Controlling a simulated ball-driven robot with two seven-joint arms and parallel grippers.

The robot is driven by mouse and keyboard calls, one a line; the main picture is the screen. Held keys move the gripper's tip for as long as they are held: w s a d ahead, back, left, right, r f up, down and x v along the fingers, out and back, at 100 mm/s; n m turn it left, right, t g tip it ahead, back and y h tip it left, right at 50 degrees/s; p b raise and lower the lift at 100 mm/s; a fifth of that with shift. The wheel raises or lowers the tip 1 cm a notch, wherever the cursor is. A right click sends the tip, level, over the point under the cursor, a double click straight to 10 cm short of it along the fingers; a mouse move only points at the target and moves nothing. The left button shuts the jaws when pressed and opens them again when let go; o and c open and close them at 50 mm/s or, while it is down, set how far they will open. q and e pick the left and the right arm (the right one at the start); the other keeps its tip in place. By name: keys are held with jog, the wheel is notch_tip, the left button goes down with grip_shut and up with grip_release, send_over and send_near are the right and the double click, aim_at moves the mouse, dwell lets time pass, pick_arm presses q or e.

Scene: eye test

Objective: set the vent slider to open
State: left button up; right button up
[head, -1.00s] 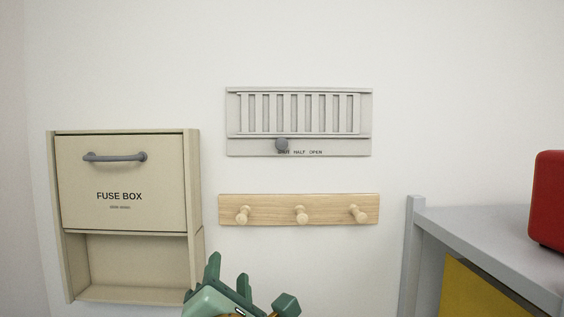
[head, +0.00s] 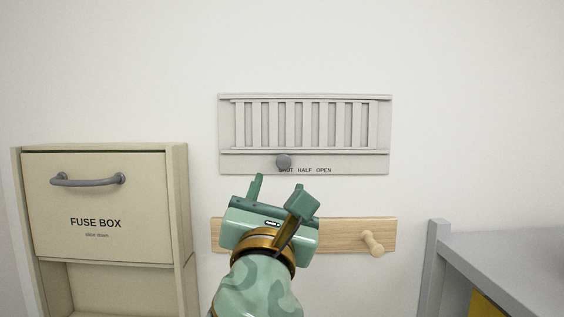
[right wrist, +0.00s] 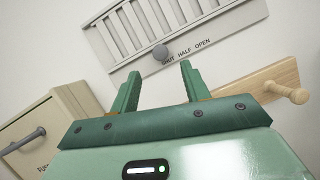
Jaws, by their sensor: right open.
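The vent (head: 305,163) is a pale grey slatted panel on the wall. Its round grey slider knob (head: 284,161) sits at the left, by the word SHUT; HALF and OPEN are printed to its right. The vent (right wrist: 215,38) and the knob (right wrist: 161,52) also show in the right wrist view, beyond the fingertips. My right gripper (head: 281,188) is open and empty, just below the knob in the head view and apart from it. In the right wrist view its two fingers (right wrist: 158,78) stand spread, with the knob above the gap. My left gripper is not in view.
A wooden peg rail (head: 345,234) is below the vent, partly hidden by my right gripper; one peg (head: 372,243) shows. A beige fuse box (head: 105,190) with a grey handle is at left. A grey shelf unit (head: 500,248) stands at lower right.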

aim_at(283, 165)
jog(key=x, duration=0.6)
jog(key=shift+w+p, duration=0.25)
jog(key=shift+p, duration=0.15)
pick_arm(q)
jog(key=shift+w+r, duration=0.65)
pick_arm(e)
jog(key=shift+w+r, duration=0.1)
jog(key=shift+w, duration=0.2)
